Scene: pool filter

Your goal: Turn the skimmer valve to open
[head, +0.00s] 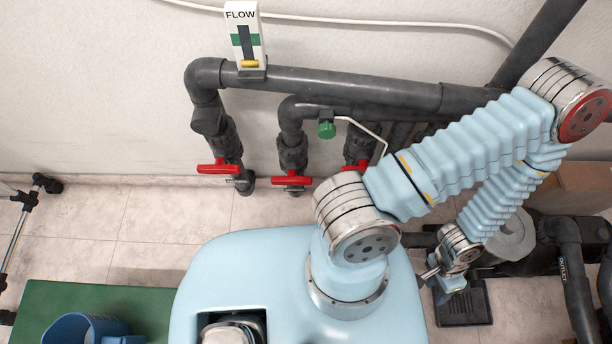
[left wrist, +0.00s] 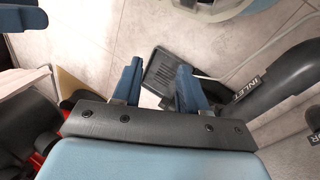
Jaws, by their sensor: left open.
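Three valves with red handles sit on the grey pipes at the wall: a left valve (head: 219,169), a middle valve (head: 291,181) and a right valve (head: 358,165), partly hidden by my arm. I cannot read which one is the skimmer valve. My left gripper (head: 442,284) is low on the right, away from the handles, above the floor near a dark slotted pad. In the left wrist view its two blue fingers (left wrist: 160,78) are apart with nothing between them. Red parts (left wrist: 42,142) show at that view's left edge. My right gripper is not in view.
A flow gauge (head: 247,40) stands on the top pipe. The pump pipe marked OUTLET (head: 575,270) and a cardboard box (head: 585,185) are at right. A blue bucket (head: 85,328) sits on a green surface (head: 140,305).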

